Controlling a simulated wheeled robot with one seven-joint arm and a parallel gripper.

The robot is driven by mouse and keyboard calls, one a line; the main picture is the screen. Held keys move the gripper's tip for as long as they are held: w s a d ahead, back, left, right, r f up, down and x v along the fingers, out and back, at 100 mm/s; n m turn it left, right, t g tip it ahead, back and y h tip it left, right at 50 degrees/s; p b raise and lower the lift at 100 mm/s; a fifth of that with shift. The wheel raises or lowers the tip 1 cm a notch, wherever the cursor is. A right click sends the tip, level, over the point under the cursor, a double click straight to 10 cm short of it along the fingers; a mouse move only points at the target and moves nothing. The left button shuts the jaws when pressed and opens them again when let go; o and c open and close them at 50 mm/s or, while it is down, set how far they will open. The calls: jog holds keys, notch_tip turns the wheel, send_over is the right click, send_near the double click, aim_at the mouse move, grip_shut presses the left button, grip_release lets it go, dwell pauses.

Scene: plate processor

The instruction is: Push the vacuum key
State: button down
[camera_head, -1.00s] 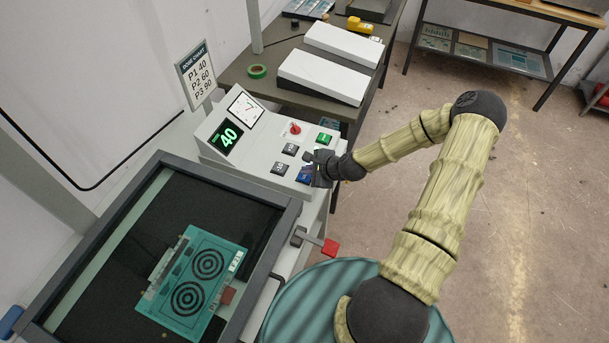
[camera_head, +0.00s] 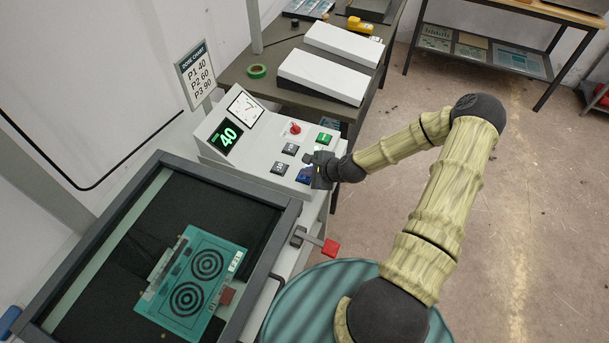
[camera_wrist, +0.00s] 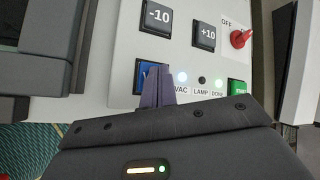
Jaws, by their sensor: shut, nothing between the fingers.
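The blue vacuum key (camera_head: 303,176) is on the sloped white control panel, below the grey keys. In the wrist view the blue key (camera_wrist: 141,78) is partly hidden behind my fingers. My gripper (camera_head: 311,167) is shut and empty, with its tips at the key's upper right edge in the head view. The closed fingertips also show in the wrist view (camera_wrist: 160,72), overlapping the key's right part. I cannot tell whether they touch it.
Keys marked -10 (camera_wrist: 156,17) and +10 (camera_wrist: 206,36), a red switch (camera_wrist: 240,38) and a green key (camera_head: 324,138) are nearby. The display (camera_head: 227,136) reads 40. A red-handled lever (camera_head: 330,248) sticks out below. A framed glass bed (camera_head: 285,222) holds a teal plate (camera_head: 215,257).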

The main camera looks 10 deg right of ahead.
jog(key=shift+f, duration=0.1)
jog(key=shift+r+p, duration=0.45)
jog(key=shift+r, duration=0.15)
jog(key=shift+r, duration=0.1)
notch_tip(320, 180, up, 6)
jog(key=p, duration=0.4)
jog(key=shift+p, duration=0.35)
dwell(2.2)
